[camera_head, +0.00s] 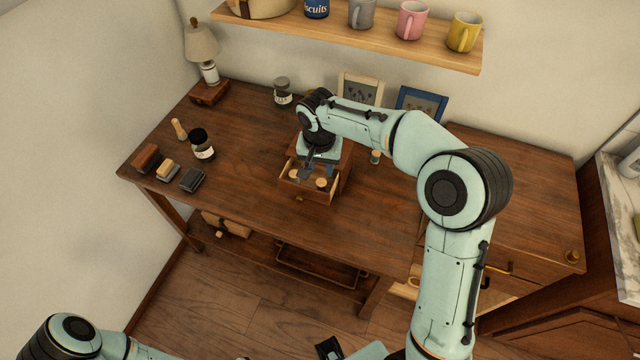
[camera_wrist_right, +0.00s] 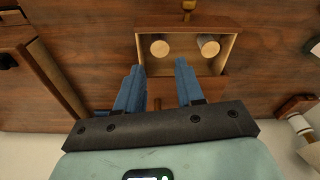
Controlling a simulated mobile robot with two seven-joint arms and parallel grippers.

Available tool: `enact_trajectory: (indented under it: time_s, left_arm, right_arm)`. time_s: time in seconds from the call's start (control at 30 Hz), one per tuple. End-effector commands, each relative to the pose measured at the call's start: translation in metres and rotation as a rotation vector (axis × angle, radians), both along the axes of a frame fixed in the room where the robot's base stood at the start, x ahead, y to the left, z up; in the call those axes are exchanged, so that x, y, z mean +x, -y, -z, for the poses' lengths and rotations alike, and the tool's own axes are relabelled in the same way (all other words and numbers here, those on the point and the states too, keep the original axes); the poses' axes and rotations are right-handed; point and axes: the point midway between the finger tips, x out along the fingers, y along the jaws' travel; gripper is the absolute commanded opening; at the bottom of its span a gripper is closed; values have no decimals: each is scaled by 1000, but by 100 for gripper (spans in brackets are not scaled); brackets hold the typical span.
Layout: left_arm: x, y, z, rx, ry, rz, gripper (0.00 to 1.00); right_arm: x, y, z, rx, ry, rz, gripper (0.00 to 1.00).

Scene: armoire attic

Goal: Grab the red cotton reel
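A small wooden box stands on the desk with its drawer (camera_head: 308,190) pulled open. Two reels with pale round ends stand in the drawer: one reel (camera_head: 295,174) on the left and another reel (camera_head: 321,183) on the right. The right wrist view also shows the drawer (camera_wrist_right: 183,70) with one reel (camera_wrist_right: 159,47) and a second reel (camera_wrist_right: 207,46) with a greyish side. I see no red on either. My right gripper (camera_wrist_right: 158,72) is open and empty, pointing down over the box and drawer.
Two jars, one dark jar (camera_head: 202,144) and one at the back (camera_head: 282,92), stand on the desk (camera_head: 240,185) with brushes (camera_head: 192,180) and a lamp (camera_head: 203,50). A small spool-like item (camera_head: 376,156) is right of the box. A mug shelf (camera_head: 350,35) hangs above.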

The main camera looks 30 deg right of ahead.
Motion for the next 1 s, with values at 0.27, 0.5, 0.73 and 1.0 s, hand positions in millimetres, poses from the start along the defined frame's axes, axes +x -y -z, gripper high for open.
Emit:
enact_trajectory:
  time_s: [0.27,0.5,0.73,1.0]
  left_arm:
    - [-1,0,2,0,-1,0,47]
    - [0,0,0,0,0,0,47]
    - [0,0,0,0,0,0,47]
    - [0,0,0,0,0,0,47]
  right_arm:
    - [3,2,32,1,1,0,37]
    - [4,6,62,1,-3,0,37]
    - [7,7,83,2,0,0,37]
    - [7,7,83,2,1,0,18]
